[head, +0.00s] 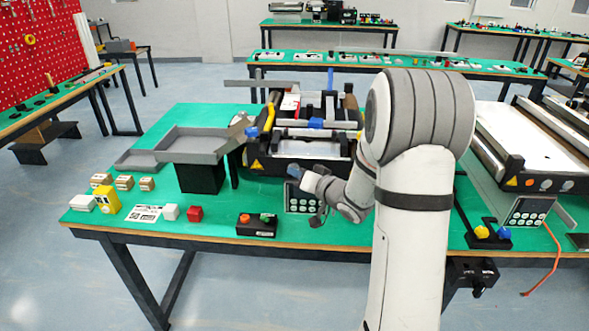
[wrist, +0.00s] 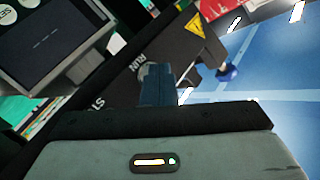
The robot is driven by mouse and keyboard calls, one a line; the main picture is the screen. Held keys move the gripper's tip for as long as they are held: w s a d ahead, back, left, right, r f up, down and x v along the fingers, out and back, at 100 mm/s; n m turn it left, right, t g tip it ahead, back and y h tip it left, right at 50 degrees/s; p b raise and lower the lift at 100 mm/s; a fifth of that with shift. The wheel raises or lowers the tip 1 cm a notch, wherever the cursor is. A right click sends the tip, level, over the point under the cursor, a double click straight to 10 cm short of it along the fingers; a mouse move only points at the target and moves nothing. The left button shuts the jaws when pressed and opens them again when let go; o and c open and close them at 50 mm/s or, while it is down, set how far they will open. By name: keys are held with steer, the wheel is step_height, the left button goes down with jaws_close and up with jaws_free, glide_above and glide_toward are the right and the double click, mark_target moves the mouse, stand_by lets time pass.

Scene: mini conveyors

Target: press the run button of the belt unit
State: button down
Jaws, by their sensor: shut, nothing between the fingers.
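The belt unit (head: 272,164) stands on the green table, its dark front face carrying a yellow warning triangle; that triangle also shows in the wrist view (wrist: 195,25). My gripper (head: 293,171) has its blue-grey fingers shut and empty, close to this front face. In the wrist view the closed fingertips (wrist: 156,70) lie over the dark panel right beside the printed RUN label (wrist: 133,62). The run button itself is hidden behind the fingers. I cannot tell whether the fingertips touch it. Part of a second label, beginning "ST" (wrist: 98,102), shows at lower left.
A keypad panel with a display (wrist: 55,40) is close at upper left in the wrist view; it stands below my gripper in the head view (head: 300,198). A black button box (head: 257,226) sits at the table's front edge. A grey tray (head: 190,155) stands left of the belt unit.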

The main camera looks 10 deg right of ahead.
steer(key=shift+s, duration=0.15)
steer(key=shift+s+a, duration=0.25)
steer(key=shift+s, duration=0.35)
steer(key=s, duration=0.1)
steer(key=s+a, duration=0.1)
steer(key=s, duration=0.2)
steer(key=shift+s+a+b, duration=0.25)
steer(key=shift+s+b, duration=0.1)
steer(key=shift+s, duration=0.05)
stand_by(0.6)
